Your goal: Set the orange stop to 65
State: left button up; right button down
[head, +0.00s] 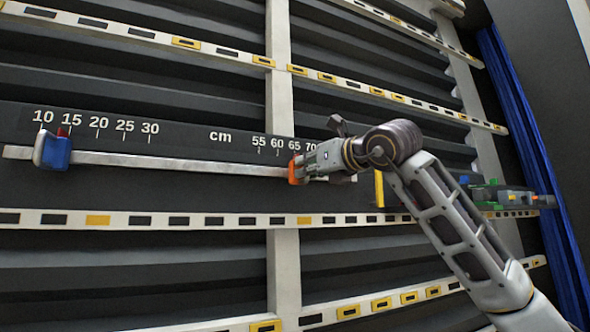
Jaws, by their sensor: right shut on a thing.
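The orange stop (294,170) sits on the metal rail (185,162) under the cm scale, at about the 65 mark (294,145). My right gripper (303,165) reaches in from the right and is shut on the orange stop. Its fingers hide part of the stop, so the exact alignment with the 65 mark is hard to tell. The scale numbers just right of 70 are hidden by the gripper and wrist. My left gripper is not in view.
A blue stop (55,151) with a red pointer sits on the rail near 10 to 15. A yellow upright piece (379,189) stands below my right wrist. Green, grey and orange parts (500,195) are at the right, near a blue curtain-like strip (520,150). The rail between the stops is clear.

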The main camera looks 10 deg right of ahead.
jog(key=shift+d+r, duration=0.15)
jog(key=shift+d, duration=0.1)
jog(key=c, duration=1.5)
grip_release()
jog(key=shift+v, duration=6)
